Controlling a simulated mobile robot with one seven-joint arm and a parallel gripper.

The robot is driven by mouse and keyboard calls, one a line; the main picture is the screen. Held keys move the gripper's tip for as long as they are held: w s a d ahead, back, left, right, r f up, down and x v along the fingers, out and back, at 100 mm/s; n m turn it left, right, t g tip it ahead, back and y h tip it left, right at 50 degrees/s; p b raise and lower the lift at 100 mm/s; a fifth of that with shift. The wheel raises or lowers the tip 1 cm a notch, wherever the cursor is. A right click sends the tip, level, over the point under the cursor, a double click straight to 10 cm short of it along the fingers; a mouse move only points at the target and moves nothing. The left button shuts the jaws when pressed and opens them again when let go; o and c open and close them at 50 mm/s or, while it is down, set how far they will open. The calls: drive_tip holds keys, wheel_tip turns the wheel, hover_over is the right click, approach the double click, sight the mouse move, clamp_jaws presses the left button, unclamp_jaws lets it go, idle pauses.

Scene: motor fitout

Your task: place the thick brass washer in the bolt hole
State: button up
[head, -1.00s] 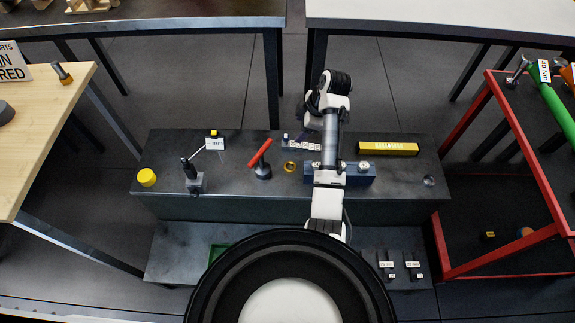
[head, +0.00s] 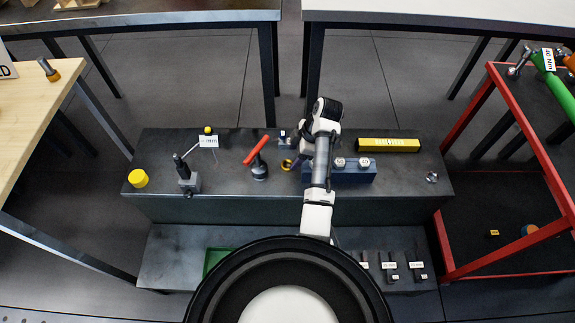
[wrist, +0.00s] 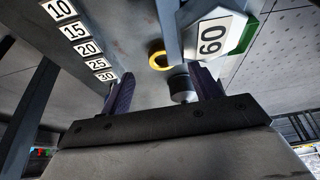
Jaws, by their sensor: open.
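A brass-yellow ring (head: 286,164), which looks like the thick washer, lies on the dark bench beside the left end of the blue block. It also shows in the wrist view (wrist: 158,62), just beyond the fingertips. My gripper (head: 299,164) is near the ring, at the block's left end, partly hidden by my arm. In the wrist view my gripper (wrist: 160,76) is open. A short dark cylinder (wrist: 183,88) shows beside the right finger; I cannot tell its height. I cannot make out the bolt hole with certainty.
The blue block (head: 352,174) carries hex pieces, one labelled 60. A red-handled tool (head: 258,155), a yellow cylinder (head: 138,178) and a yellow bar (head: 388,145) stand around the bench. A small metal piece (head: 432,177) is at right. A red frame (head: 486,270) stands beyond.

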drive_tip(key=x, duration=0.4)
drive_tip(key=shift+s, duration=0.2)
drive_tip(key=c, duration=1.2)
wheel_tip(320, 180, up, 8)
wheel_tip(320, 180, up, 12)
drive_tip(key=p, duration=0.9)
hover_over(286, 167)
drive_tip(key=d, duration=0.2)
drive_tip(key=shift+a, duration=0.25)
drive_tip(key=shift+s, duration=0.1)
